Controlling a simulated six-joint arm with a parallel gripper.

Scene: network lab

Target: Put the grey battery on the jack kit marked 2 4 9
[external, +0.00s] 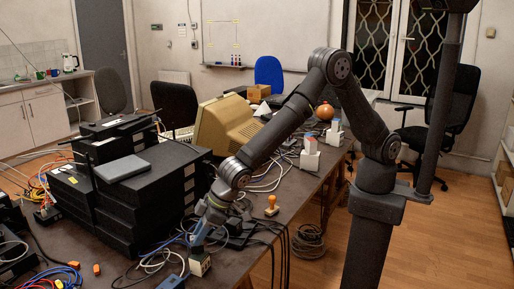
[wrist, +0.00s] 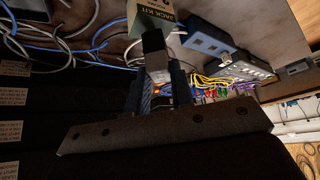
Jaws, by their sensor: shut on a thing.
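My gripper (external: 197,243) is low over the near part of the dark table, just above a small beige box (external: 199,266). In the wrist view this box (wrist: 168,22) reads JACK KIT; its number is not legible to me. My gripper's fingers show at the wrist view's centre (wrist: 157,72), shut on a dark grey block (wrist: 153,42), which I take as the grey battery. The block's end is at the box's edge in that view; I cannot tell whether they touch. In the external view the battery cannot be made out.
A blue-fronted device (wrist: 208,45) lies right beside the box. Stacked black units (external: 140,195) stand close on the left, and loose cables (external: 155,262) lie around. A stamp with an orange handle (external: 271,203) and a beige monitor (external: 228,125) stand farther back.

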